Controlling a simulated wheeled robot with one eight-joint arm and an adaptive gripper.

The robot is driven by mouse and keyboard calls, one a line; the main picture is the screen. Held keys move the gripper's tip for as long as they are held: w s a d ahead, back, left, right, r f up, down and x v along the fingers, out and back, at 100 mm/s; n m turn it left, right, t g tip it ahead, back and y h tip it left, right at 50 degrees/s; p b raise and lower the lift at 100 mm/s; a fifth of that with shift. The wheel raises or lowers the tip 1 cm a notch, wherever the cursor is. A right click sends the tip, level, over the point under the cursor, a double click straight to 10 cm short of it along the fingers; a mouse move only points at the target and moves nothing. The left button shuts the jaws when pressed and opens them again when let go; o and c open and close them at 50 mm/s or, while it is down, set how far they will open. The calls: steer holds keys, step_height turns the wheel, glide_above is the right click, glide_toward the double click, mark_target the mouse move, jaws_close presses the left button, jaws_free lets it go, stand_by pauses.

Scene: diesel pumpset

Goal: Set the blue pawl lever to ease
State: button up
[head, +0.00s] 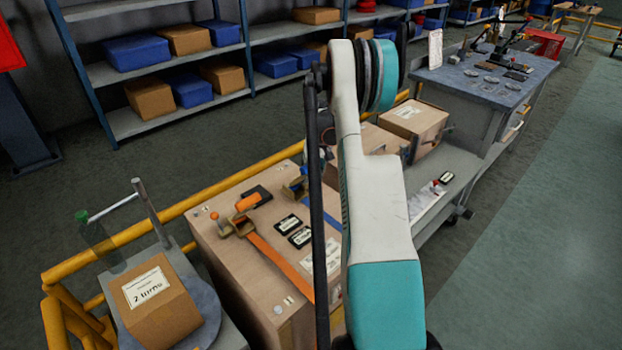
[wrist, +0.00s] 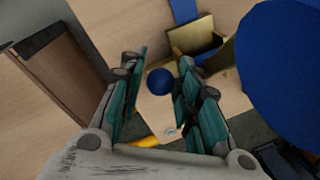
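In the wrist view, the blue pawl lever shows as a round blue knob (wrist: 160,82) between the fingers of my gripper (wrist: 158,92). The fingers are spread, with a visible gap on the left side of the knob; the right finger is close to it, and I cannot tell if they touch. A brass-coloured ratchet bracket (wrist: 193,36) with a blue strap (wrist: 183,10) lies just beyond. In the head view, the blue ratchet (head: 296,188) is partly visible on a wooden crate (head: 240,275), with its blue strap (head: 331,219). My arm hides my gripper and the knob there.
An orange lever (head: 248,203) and orange strap (head: 275,260) sit left of the blue ratchet, beside small label plates (head: 288,224). A yellow rail (head: 205,193) runs behind the crate. A large blue rounded shape (wrist: 285,70) fills the wrist view's right side.

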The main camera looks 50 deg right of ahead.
steer(key=shift+f, duration=0.15)
steer(key=shift+c, duration=0.3)
jaws_close()
steer(key=shift+w+r+g+p, duration=0.2)
steer(key=shift+w+g+p, duration=0.4)
steer(key=shift+g, duration=0.4)
steer(key=shift+w+d+g+y, duration=0.15)
steer(key=shift+w+g, duration=0.3)
steer(key=shift+g, duration=0.4)
steer(key=shift+w+g+y, duration=0.15)
steer(key=shift+w+g, duration=0.3)
steer(key=shift+g, duration=0.4)
steer(key=shift+r, duration=0.1)
steer(key=shift+o, duration=0.3)
jaws_free()
